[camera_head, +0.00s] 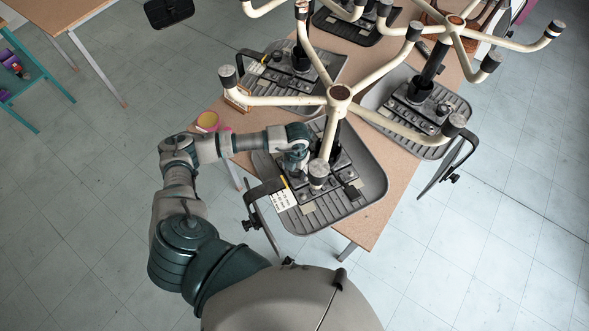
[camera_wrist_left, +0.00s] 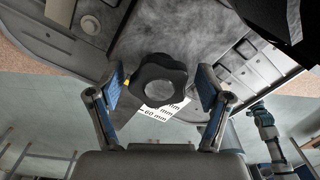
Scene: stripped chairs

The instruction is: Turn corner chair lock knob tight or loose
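The corner chair is upside down on the near end of the table, its grey seat shell (camera_head: 350,207) below and its cream star base (camera_head: 339,97) above. My left arm comes in from the left, and my left gripper (camera_head: 298,165) is low over the seat's underside, partly hidden. In the left wrist view the black lobed lock knob (camera_wrist_left: 159,80) lies between the two blue-padded fingers of my left gripper (camera_wrist_left: 161,88). The fingers are spread, with a visible gap on each side of the knob. My right gripper is not in view.
Other upturned chairs stand behind on the wooden table (camera_head: 377,228), their cream legs (camera_head: 400,127) spreading overhead. A white label (camera_head: 284,199) lies beside the gripper. A yellow-topped round item (camera_head: 207,120) is at the table's left edge. The tiled floor at left is open.

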